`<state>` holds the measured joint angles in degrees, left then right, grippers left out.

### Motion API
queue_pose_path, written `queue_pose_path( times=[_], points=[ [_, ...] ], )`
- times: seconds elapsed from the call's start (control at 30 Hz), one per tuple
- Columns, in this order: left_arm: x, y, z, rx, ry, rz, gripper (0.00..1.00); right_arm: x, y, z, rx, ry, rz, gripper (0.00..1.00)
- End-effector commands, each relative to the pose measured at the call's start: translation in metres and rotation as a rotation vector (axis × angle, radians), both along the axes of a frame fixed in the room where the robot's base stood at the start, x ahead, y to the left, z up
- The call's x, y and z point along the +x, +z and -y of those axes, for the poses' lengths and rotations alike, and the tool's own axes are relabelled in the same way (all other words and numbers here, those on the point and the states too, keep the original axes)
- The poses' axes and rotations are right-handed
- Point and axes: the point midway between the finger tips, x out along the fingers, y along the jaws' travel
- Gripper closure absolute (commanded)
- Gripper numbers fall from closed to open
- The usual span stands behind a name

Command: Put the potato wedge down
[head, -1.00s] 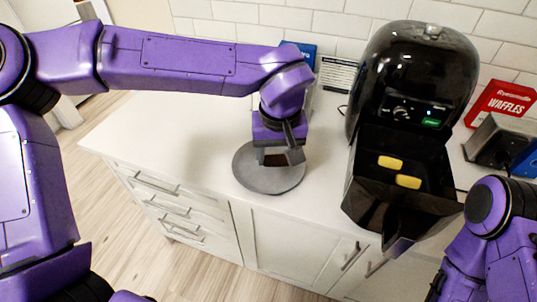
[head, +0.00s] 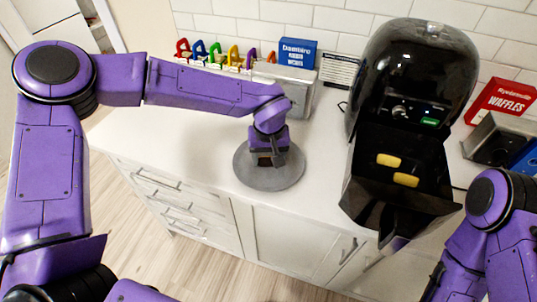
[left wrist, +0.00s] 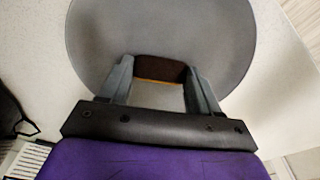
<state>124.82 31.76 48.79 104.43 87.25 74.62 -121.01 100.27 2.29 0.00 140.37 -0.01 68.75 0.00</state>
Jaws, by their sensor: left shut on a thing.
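My left gripper (head: 265,160) is over the round grey plate (head: 287,179) on the white counter. It is shut on the potato wedge (left wrist: 160,69), which shows dark brown with a thin orange-yellow edge between the fingertips in the left wrist view. The grey plate fills the upper part of that view (left wrist: 100,40). The wedge is low over the plate; I cannot tell whether it touches it. In the head view the wedge is mostly hidden by the gripper. My right arm shows at the lower right, but its gripper is not visible.
A black air fryer (head: 415,75) stands right of the plate, its basket (head: 366,190) open with two yellow wedges (head: 405,180) inside. Coloured clips (head: 215,52), a blue box (head: 297,52) and a red waffles box (head: 497,103) stand along the wall. The counter left of the plate is clear.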

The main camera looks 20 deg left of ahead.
Motion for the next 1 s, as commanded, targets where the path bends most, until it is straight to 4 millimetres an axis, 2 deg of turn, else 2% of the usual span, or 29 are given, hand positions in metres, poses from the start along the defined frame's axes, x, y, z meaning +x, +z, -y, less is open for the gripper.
queue_pose_path(
  times=[0.03,0.07,0.13,0.4,0.5,0.57,0.83,1.0],
  points=[
    [0.0,-0.001,0.0,0.001,0.0,-0.001,0.66,0.0,0.002,0.0,0.0,0.0,0.0,0.57],
    [0.0,-0.002,0.0,0.0,0.0,0.0,0.34,0.0,0.002,0.0,0.0,0.0,0.0,0.57],
    [0.0,-0.002,0.0,0.0,0.0,0.0,0.12,0.0,0.001,0.0,0.0,0.0,0.0,0.57],
    [0.0,-0.001,0.0,0.0,0.0,0.0,0.12,0.0,0.001,0.0,0.0,0.0,0.0,0.57],
    [0.0,0.005,0.0,-0.001,0.001,0.001,0.12,0.0,-0.002,0.0,0.0,0.0,0.0,0.57],
    [0.0,0.016,0.0,-0.001,0.002,0.004,0.12,0.0,-0.002,0.0,0.0,0.0,0.0,0.57],
    [-0.009,0.085,0.004,-0.001,0.001,0.004,0.12,0.0,-0.006,0.0,0.0,0.0,0.0,0.57],
    [-0.012,0.113,0.005,0.0,0.001,0.002,0.12,0.0,-0.007,0.0,0.0,0.0,0.0,0.57]
  ],
)
